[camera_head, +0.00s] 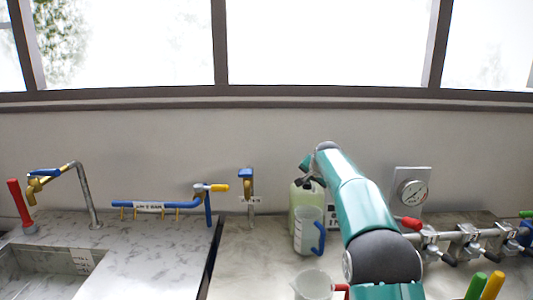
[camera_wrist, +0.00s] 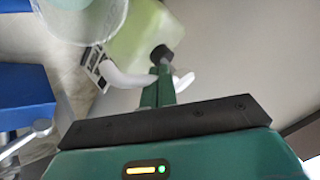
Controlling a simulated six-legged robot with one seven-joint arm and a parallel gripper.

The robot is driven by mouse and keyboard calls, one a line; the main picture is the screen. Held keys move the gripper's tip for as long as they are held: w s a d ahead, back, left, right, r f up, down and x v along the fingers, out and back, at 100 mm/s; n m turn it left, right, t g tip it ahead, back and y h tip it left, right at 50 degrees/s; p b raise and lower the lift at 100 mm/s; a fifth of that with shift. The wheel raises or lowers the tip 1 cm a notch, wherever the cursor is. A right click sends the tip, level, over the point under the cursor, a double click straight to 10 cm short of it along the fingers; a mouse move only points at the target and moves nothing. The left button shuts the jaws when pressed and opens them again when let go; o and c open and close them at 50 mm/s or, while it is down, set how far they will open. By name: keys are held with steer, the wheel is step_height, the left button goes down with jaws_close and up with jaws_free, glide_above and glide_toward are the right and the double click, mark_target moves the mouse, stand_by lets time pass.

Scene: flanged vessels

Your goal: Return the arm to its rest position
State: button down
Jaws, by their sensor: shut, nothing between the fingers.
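My teal arm reaches forward on the right side of the head view, toward the back wall. My gripper (camera_wrist: 158,88) is shut and empty in the wrist view, with its green fingers close together. In the head view the gripper end (camera_head: 306,170) is small and partly hidden by the arm, above a pale green bottle (camera_head: 297,196). The bottle also shows in the wrist view (camera_wrist: 140,35), with a black cap close to the fingertips in the picture. I cannot tell whether they touch.
A clear jug with a blue handle (camera_head: 307,232) stands before the bottle; another jug (camera_head: 314,286) is nearer. A gauge (camera_head: 412,192) and valve pipes (camera_head: 468,240) are at right. Left are a sink (camera_head: 45,270), a tap (camera_head: 85,195) and a blue pipe rail (camera_head: 150,205).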

steer(key=s+r+n+g, duration=0.1)
steer(key=s+r, duration=0.2)
steer(key=s, duration=0.7)
steer(key=s+r+n, duration=0.2)
steer(key=s+r, duration=0.1)
steer(key=s, duration=0.6)
steer(key=s+r+n+g, duration=0.1)
steer(key=s+r, duration=0.2)
steer(key=s, duration=0.7)
steer(key=s+f+n, duration=0.1)
steer(key=s+f, duration=0.3)
steer(key=s, duration=0.5)
steer(key=s+f+n+g, duration=0.1)
steer(key=s+f, duration=0.2)
steer(key=s, duration=0.6)
steer(key=s+f+n+h, duration=0.1)
steer(key=s+f, duration=0.3)
steer(key=s, duration=0.5)
steer(key=shift+s+f+n, duration=0.3)
steer(key=shift+f, duration=0.05)
steer(key=shift+d, duration=0.15)
